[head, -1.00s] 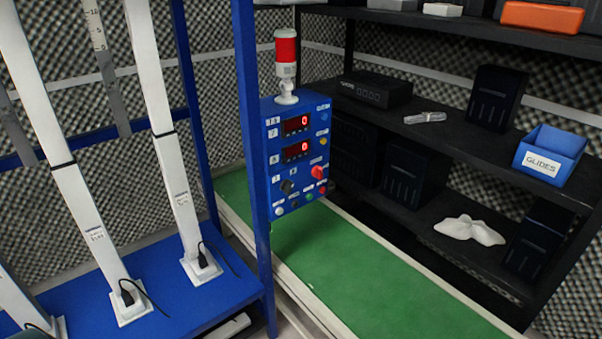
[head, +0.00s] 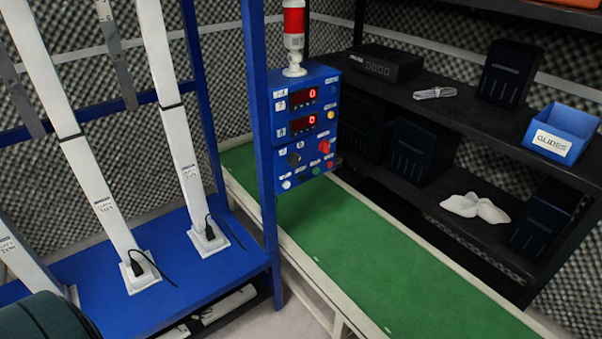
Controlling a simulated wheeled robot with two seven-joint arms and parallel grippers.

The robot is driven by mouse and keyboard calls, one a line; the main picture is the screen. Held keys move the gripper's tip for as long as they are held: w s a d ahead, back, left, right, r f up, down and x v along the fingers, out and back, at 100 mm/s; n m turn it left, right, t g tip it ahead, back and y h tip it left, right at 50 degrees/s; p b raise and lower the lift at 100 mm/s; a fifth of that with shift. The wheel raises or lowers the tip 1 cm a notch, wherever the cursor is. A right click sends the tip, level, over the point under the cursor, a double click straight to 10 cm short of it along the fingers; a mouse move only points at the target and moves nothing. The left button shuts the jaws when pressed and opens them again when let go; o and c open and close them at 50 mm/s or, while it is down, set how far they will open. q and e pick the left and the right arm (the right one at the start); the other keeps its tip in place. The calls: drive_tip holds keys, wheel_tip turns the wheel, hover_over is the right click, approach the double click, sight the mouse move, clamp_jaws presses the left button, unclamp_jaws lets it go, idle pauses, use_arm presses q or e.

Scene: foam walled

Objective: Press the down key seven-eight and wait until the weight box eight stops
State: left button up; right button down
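A blue control box (head: 305,125) is at the blue frame's right post in the head view. Two red displays, the upper (head: 303,97) and the lower (head: 303,123), each appear to read 0. Small labels that look like 7 and 8 sit left of them. Below are a black knob (head: 294,160), a red knob (head: 324,147) and a row of small buttons, including a white one (head: 286,184) and a green one (head: 316,170). The key lettering is too small to read, and I cannot make out the weight box eight. Neither gripper is in view.
A red-and-white signal lamp (head: 294,35) stands on the box. A green-topped bench (head: 360,260) runs below it. White columns with black cables stand on a blue platform (head: 190,280) at left. Dark shelves at right hold a blue GLIDES bin (head: 562,132).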

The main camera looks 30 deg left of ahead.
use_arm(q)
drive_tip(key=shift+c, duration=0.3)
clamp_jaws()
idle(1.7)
